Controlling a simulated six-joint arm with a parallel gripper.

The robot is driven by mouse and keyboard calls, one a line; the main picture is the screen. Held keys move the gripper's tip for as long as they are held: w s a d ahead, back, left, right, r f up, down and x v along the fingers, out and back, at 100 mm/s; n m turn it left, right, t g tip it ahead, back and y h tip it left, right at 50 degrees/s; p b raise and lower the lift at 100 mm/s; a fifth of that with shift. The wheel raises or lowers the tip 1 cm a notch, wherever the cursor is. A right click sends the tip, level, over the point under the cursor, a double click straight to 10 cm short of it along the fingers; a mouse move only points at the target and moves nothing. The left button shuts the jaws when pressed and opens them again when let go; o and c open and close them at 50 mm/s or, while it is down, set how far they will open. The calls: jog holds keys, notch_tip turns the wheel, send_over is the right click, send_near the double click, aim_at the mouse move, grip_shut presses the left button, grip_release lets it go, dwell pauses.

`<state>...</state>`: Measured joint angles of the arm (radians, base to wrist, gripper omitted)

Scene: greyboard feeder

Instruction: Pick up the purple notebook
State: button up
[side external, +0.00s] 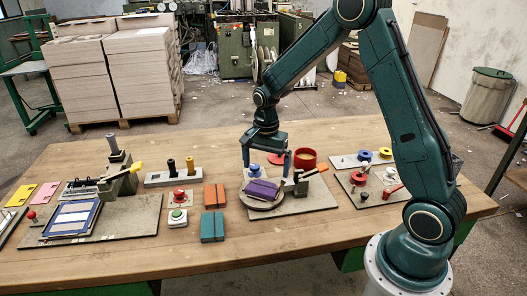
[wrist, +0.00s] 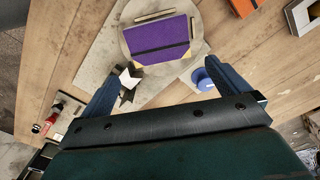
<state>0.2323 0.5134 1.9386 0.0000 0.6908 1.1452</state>
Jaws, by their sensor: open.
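The purple notebook (side external: 262,189) lies flat on a round grey turntable (side external: 267,205) on a greyboard base near the middle of the table. My gripper (side external: 265,164) is open and empty, above the table near the notebook's far side in the side view. In the wrist view my gripper's two blue fingers (wrist: 168,78) are spread wide, with the notebook beyond their tips. They appear apart from it.
A dark clamp with a wooden handle (side external: 305,178) stands right of the turntable. A blue round knob (wrist: 203,80) is close to my right finger. A red cup (side external: 305,159) is behind. The front table strip is clear.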

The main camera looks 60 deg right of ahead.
aim_at(265, 183)
jog(key=shift+f, duration=0.4)
jog(key=shift+w+f, duration=0.1)
jog(key=shift+f, duration=2.45)
jog(key=c, duration=0.9)
